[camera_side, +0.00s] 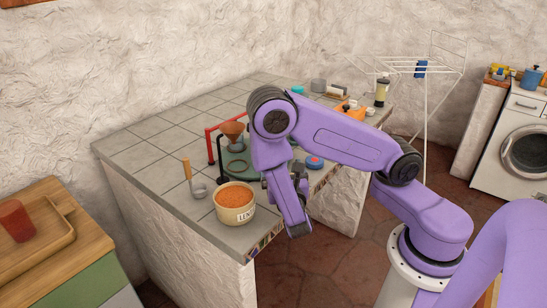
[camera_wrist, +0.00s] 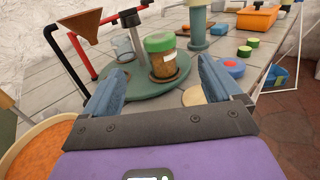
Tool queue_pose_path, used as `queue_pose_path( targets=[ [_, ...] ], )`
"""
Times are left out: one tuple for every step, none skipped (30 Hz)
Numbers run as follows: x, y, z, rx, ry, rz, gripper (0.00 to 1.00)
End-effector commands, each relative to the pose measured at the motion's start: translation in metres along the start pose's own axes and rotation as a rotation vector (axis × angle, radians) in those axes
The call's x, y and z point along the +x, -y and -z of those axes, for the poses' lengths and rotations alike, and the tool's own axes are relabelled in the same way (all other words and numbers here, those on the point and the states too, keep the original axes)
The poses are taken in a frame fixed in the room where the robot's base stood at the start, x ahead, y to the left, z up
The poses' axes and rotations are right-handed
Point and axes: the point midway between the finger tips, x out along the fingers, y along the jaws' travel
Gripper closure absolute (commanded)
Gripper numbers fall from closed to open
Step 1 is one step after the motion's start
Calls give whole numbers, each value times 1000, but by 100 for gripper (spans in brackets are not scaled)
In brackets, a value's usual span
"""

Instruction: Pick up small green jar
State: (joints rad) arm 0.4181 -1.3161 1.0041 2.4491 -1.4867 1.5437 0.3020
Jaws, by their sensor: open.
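The small green jar (camera_wrist: 162,58) has a green lid and a clear body with brown contents. In the wrist view it stands upright on a round green stand (camera_wrist: 115,90), near its right side. My gripper (camera_wrist: 162,70) is open, one blue finger to the left and one to the right in the picture. The jar appears ahead of the gap between the fingertips, and nothing is held. In the side view my arm hides the jar, and the stand (camera_side: 236,172) shows only in part.
A brown funnel (camera_wrist: 86,24) on a red frame and a clear glass (camera_wrist: 122,48) are left of the jar. A bowl of orange grains (camera_side: 234,201) sits at the counter's front edge beside a ladle (camera_side: 197,188). A blue-green column (camera_wrist: 198,25) stands behind the jar; a blue-red disc (camera_wrist: 229,67) lies right.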

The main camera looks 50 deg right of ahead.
Motion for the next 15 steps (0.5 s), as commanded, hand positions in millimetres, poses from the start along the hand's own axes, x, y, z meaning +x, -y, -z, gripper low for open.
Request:
queue_pose_path(
  targets=[
    [11, 2, 0, 3, 0, 8, 8],
    [17, 2, 0, 3, 0, 9, 8],
    [25, 2, 0, 4, 0, 10, 8],
    [30, 2, 0, 4, 0, 9, 8],
    [36, 2, 0, 5, 0, 9, 8],
    [43, 2, 0, 4, 1, 9, 8],
    [49, 2, 0, 5, 1, 9, 8],
    [54, 2, 0, 6, 0, 9, 8],
    [62, 2, 0, 4, 0, 9, 8],
    [67, 2, 0, 5, 1, 8, 8],
    [71, 2, -1, 5, 2, 8, 8],
    [77, 1, -1, 4, 1, 7, 8],
    [80, 1, 0, 4, 1, 5, 8],
    [84, 1, 0, 5, 1, 6, 8],
    [87, 1, 0, 3, 1, 4, 8]
  ],
)
